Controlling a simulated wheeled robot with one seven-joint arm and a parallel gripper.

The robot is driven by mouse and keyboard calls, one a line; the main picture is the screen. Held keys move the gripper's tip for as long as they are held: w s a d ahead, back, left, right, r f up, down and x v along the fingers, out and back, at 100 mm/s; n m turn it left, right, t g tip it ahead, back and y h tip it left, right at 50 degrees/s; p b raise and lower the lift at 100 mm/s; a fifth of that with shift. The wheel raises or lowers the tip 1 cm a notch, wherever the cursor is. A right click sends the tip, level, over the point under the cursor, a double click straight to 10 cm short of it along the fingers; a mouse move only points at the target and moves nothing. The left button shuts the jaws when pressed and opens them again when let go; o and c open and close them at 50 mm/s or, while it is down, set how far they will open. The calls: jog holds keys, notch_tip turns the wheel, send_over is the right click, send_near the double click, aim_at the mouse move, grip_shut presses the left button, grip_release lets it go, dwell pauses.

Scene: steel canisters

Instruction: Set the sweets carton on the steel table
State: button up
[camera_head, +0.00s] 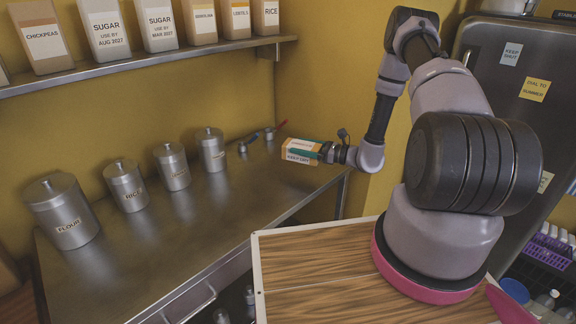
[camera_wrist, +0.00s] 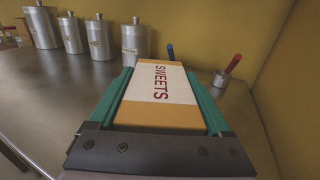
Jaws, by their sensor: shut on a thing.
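The sweets carton (camera_wrist: 160,88) is a yellow-orange box with a white label reading SWEETS, clear in the wrist view. In the head view my gripper (camera_head: 318,151) reaches left over the right part of the steel table (camera_head: 190,230). Whether the carton touches the table top is hard to tell; it appears held above it.
Several steel canisters, including one marked FLOUR (camera_head: 65,212), stand along the back of the table. Small pans with red (camera_head: 272,132) and blue (camera_wrist: 170,52) handles lie near the back right corner. A shelf (camera_head: 150,59) of cartons hangs above. The table's front middle is clear.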

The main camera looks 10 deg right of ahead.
jog(key=shift+f, duration=3.2)
jog(key=o, duration=1.5)
jog(key=shift+f, duration=0.1)
